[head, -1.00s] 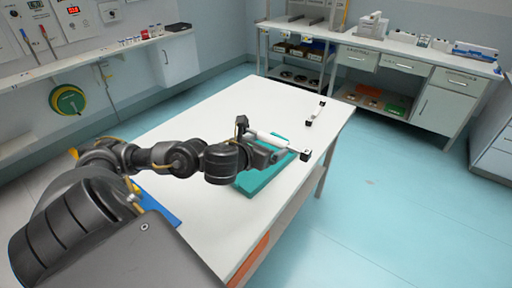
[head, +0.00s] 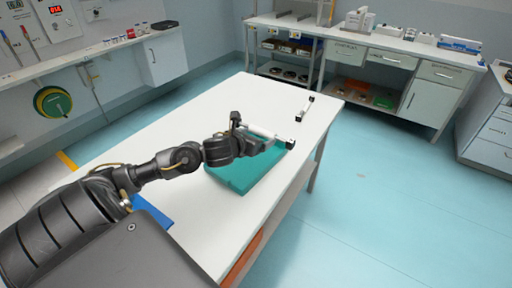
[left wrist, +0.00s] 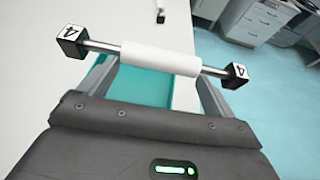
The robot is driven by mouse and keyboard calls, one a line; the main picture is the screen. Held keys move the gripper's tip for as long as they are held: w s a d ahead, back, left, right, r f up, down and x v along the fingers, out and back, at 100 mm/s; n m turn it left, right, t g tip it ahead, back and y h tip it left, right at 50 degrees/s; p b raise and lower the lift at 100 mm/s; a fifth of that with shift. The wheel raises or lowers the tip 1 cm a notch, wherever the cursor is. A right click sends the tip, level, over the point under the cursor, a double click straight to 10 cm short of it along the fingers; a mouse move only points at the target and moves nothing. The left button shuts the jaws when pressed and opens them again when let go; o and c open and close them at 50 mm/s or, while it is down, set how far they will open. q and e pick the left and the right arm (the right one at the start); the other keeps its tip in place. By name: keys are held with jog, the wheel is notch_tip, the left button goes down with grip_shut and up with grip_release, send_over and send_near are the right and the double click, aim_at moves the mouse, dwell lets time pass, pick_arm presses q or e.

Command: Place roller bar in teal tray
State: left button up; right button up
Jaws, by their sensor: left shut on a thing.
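The roller bar (left wrist: 160,59) has a white roller on a metal rod with black end blocks, each with a white face marked 4. It also shows in the head view (head: 262,131). My left gripper (head: 262,141) is shut on the roller bar and holds it above the far part of the teal tray. The teal tray (head: 236,180) lies on the white table; it also shows behind the bar in the left wrist view (left wrist: 140,86). The gap between bar and tray is hard to judge. My right gripper is not in view.
A second bar with black ends (head: 305,107) lies on the white table (head: 190,118) beyond the tray. A blue item (head: 152,212) lies at the table's near left. A counter with drawers (head: 390,57) stands at the back. The table's far left is clear.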

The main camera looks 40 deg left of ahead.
pick_arm(q)
jog(key=w+f, duration=0.1)
jog(key=w+a+f, duration=0.1)
jog(key=f, duration=0.1)
jog(key=w+a+f, duration=0.1)
jog(key=f, duration=0.1)
jog(key=shift+w, duration=0.15)
jog(key=shift+w+a+f, duration=0.1)
jog(key=shift+w+f, duration=0.05)
jog(key=shift+f, duration=0.1)
jog(key=shift+f+p, duration=0.4)
jog(key=shift+f, duration=1.1)
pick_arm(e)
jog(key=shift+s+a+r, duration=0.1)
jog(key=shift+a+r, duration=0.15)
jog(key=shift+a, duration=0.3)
pick_arm(q)
jog(key=shift+f, duration=0.1)
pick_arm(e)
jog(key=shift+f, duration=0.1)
pick_arm(q)
jog(key=shift+f+b, duration=0.4)
jog(key=shift+b, duration=0.15)
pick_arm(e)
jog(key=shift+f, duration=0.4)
